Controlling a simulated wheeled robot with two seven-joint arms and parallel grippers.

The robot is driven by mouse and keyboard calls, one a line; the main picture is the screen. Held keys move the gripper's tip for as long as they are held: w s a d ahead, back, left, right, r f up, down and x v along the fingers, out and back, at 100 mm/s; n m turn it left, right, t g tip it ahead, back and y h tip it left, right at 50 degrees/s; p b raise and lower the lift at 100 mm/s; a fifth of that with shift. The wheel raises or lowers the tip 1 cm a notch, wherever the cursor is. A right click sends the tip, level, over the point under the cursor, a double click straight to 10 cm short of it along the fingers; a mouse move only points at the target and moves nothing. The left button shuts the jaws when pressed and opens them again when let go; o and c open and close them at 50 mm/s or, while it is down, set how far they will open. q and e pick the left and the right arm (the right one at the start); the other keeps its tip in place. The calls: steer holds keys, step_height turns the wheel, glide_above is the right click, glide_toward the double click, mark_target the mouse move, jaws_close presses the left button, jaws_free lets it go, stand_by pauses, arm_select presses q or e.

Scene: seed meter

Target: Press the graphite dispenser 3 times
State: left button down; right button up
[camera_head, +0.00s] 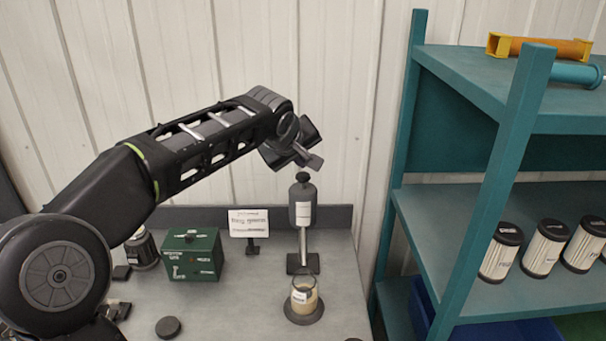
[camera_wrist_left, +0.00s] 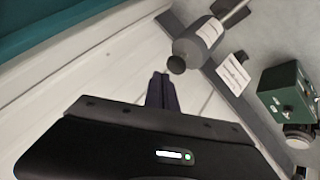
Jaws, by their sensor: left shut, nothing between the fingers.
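The graphite dispenser (camera_head: 303,206) is a dark grey bottle-shaped body with a white label and a round black knob on top. It stands upright on a metal post with a dark foot. In the left wrist view the shut fingers (camera_wrist_left: 161,78) point toward the knob of the dispenser (camera_wrist_left: 198,42), with a small gap between. My right gripper is not in view.
A green box (camera_head: 192,254) and a white sign card (camera_head: 248,223) stand left of the dispenser on the grey bench. A dark round disc (camera_head: 168,327) lies near the front. A teal shelf (camera_head: 450,215) with several labelled canisters (camera_head: 544,249) rises at the right.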

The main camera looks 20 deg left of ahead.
mark_target(302, 177)
arm_select(q)
steer(key=shift+f, duration=0.1)
stand_by(0.8)
steer(key=shift+f+b, duration=0.3)
steer(key=shift+b, duration=0.25)
steer(key=shift+f+b, duration=0.95)
steer(key=shift+f, duration=0.1)
stand_by(0.7)
steer(key=shift+r+p, duration=0.95)
steer(key=shift+r, duration=0.4)
steer(key=shift+r, duration=0.1)
steer(key=shift+r+p, duration=1.85)
steer(key=shift+r, duration=0.65)
